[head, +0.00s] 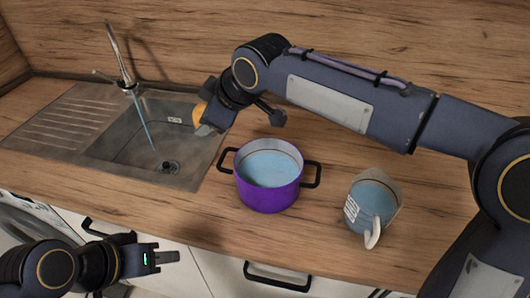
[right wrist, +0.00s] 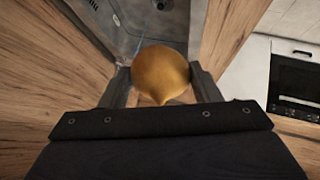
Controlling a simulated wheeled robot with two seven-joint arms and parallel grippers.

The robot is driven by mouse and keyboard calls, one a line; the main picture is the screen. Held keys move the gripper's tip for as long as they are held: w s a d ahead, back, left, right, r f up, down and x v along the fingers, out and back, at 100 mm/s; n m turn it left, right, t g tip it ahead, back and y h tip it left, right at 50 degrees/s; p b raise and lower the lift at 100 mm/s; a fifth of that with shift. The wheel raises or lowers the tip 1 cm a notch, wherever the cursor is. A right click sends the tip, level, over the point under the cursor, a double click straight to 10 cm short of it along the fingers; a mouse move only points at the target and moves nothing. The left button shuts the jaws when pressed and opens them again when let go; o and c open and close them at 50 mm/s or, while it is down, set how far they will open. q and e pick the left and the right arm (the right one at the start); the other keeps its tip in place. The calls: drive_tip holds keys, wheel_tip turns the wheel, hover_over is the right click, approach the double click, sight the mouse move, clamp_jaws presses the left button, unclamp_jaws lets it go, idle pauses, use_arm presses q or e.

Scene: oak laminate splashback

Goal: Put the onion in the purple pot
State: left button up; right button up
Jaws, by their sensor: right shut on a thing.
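The onion (right wrist: 160,74) is round and golden brown, held between the two fingers of my right gripper (right wrist: 160,82) in the right wrist view. In the head view the onion (head: 199,113) shows as an orange patch, partly hidden by my right gripper (head: 207,118), above the right side of the sink and up and left of the pot. The purple pot (head: 267,196) stands upright on the counter, open, pale blue inside, with two dark handles. My left gripper (head: 167,256) is low at the left, in front of the counter and apart from everything; its finger gap is unclear.
A steel sink (head: 120,165) with a drainer and a tall tap (head: 122,60) is at the left. The wooden counter (head: 330,255) is clear in front of the pot. My right arm spans the upper right.

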drive_tip(key=w+d+f+p, duration=0.1)
drive_tip(key=w+d+f, duration=0.3)
drive_tip(key=d+f, duration=0.6)
drive_tip(key=shift+w+f, duration=0.25)
drive_tip(key=shift+f, duration=0.55)
drive_tip(key=shift+f+b, duration=0.65)
drive_tip(key=o, duration=1)
drive_tip(key=shift+o, duration=0.2)
